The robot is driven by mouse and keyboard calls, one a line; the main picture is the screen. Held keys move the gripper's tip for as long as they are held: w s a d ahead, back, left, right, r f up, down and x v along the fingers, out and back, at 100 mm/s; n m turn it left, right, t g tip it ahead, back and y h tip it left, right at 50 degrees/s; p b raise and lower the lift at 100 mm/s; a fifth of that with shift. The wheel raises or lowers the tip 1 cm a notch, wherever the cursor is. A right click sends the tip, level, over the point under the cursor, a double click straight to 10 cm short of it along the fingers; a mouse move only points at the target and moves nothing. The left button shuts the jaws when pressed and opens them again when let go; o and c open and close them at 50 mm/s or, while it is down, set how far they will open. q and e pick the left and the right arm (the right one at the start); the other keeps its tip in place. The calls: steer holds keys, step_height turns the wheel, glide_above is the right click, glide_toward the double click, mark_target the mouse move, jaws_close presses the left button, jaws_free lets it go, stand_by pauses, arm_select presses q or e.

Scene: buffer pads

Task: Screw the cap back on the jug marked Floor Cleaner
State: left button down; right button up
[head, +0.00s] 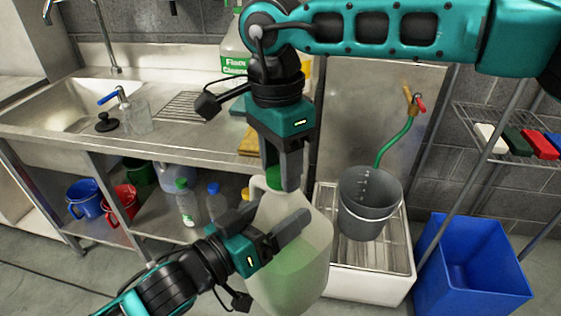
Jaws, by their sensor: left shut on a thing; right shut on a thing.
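A large translucent jug (305,262) with pale green liquid stands upright in the lower middle of the head view; no label shows on its visible side. My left gripper (266,223) is shut on the jug at its handle side. My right gripper (279,178) points down over the jug's mouth, shut on a green cap (274,174). The cap is at the neck; the fingers hide whether it touches or is seated. Another jug (234,45), with a green label reading Floor Cleaner, stands at the back of the counter, partly hidden by my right arm.
A grey bucket (369,212) stands in a white floor basin (375,287) to the right, below a tap with a green hose (396,143). A blue bin (468,262) is at far right. A steel sink counter (175,139) with bottles and buckets on its undershelf is at left.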

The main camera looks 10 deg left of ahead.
steer(key=c, duration=0.3)
steer(key=m, duration=1.4)
steer(key=shift+m, duration=0.3)
steer(key=o, duration=1.2)
steer(key=shift+c, duration=0.2)
steer(key=shift+w+a+r, duration=0.1)
steer(key=shift+a+r, duration=0.05)
steer(key=shift+r, duration=2.1)
steer(key=shift+c, duration=0.4)
